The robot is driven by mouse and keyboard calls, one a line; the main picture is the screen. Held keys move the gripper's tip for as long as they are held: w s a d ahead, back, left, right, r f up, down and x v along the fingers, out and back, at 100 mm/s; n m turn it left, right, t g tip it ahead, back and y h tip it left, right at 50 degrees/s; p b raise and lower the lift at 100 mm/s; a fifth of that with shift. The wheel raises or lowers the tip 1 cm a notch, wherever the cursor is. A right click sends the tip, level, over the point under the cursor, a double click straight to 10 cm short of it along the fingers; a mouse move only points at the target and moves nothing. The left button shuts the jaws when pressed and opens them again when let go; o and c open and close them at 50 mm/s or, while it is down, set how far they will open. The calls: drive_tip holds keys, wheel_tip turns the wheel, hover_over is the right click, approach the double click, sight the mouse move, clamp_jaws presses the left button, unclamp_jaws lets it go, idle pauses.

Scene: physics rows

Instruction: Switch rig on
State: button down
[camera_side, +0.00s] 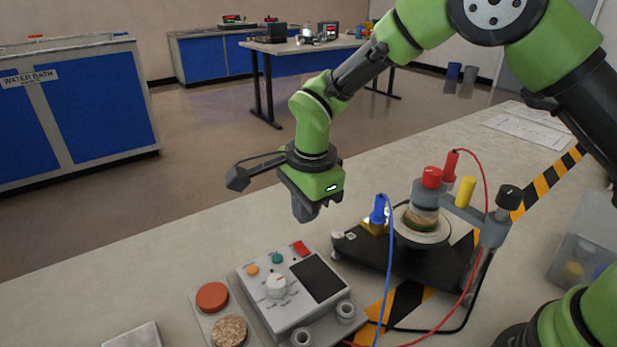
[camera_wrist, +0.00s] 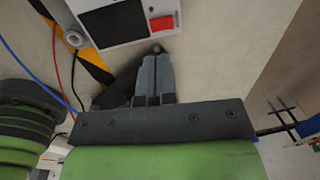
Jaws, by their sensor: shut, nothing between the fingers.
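The grey control box (camera_side: 296,289) sits on the bench in the side view, with a knob (camera_side: 276,286), an orange button (camera_side: 252,269), a teal button (camera_side: 278,258), a dark panel (camera_side: 318,279) and a red switch (camera_side: 301,248) at its far corner. My gripper (camera_side: 306,214) is shut and empty, fingers pointing down, above the bench beyond the box and apart from it. In the wrist view the closed fingertips (camera_wrist: 157,52) appear just below the red switch (camera_wrist: 162,23). Whether the switch is on or off cannot be told.
Right of the box stands a black-based apparatus (camera_side: 424,262) with a layered stack, a red knob (camera_side: 431,177) and blue, red and black leads. Left of the box is a holder with a red-brown disc (camera_side: 212,297) and a speckled disc (camera_side: 229,332). A clear bin (camera_side: 585,255) stands at right.

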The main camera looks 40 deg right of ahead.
wheel_tip(320, 180, up, 7)
hover_over(297, 243)
drive_tip(key=s, duration=0.4)
drive_tip(key=shift+w+f, duration=0.15)
drive_tip(key=shift+w, duration=0.05)
drive_tip(key=shift+w, duration=0.75)
drive_tip(key=shift+f, duration=0.1)
drive_tip(key=f, duration=0.4)
drive_tip(key=w+f, duration=0.1)
drive_tip(key=f, duration=0.8)
drive_tip(key=shift+w+f, duration=0.35)
drive_tip(key=shift+f, duration=0.05)
